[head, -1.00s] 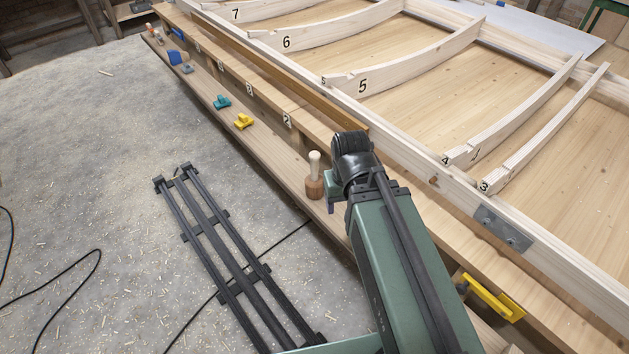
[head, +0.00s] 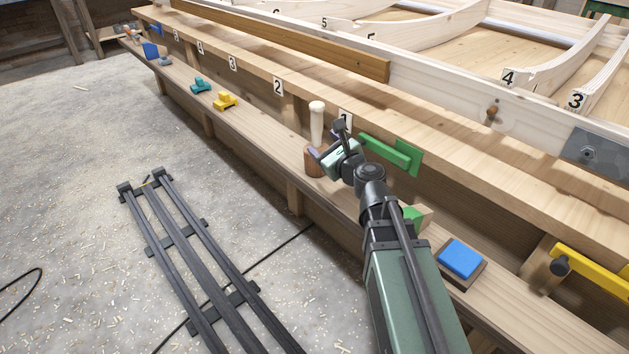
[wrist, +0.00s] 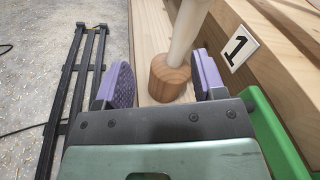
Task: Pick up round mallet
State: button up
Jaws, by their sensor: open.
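The round mallet (head: 314,161) stands upright on the lower shelf, with its brown cylindrical wooden head down and its pale handle pointing up. In the wrist view the mallet head (wrist: 169,80) appears ahead of my gripper and between the lines of its two purple pads. My gripper (head: 328,152) is beside the mallet at the height of its head. In the wrist view my gripper (wrist: 160,84) is open with nothing held. Whether a pad touches the mallet cannot be told. The handle's top is cut off in the wrist view.
A green clamp (head: 395,152) and the number 1 label (wrist: 239,47) are close to the right of the mallet. A blue block (head: 461,254) sits on the shelf nearer me. Yellow (head: 225,101) and teal (head: 201,85) pieces stand farther left. Floor rails (head: 185,245) lie left.

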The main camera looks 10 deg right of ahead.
aim_at(319, 118)
jog(key=w+m, duration=0.2)
jog(key=w+d+r+m+h, duration=0.1)
jog(key=w+m, duration=0.1)
jog(key=w+r+m+t+h, duration=0.1)
jog(key=w+m, duration=0.1)
jog(key=shift+d, duration=0.15)
jog(key=x, duration=0.5)
jog(key=shift+w+r+p, duration=0.1)
jog(key=shift+r+p, duration=0.2)
jog(key=shift+p, duration=0.1)
grip_shut()
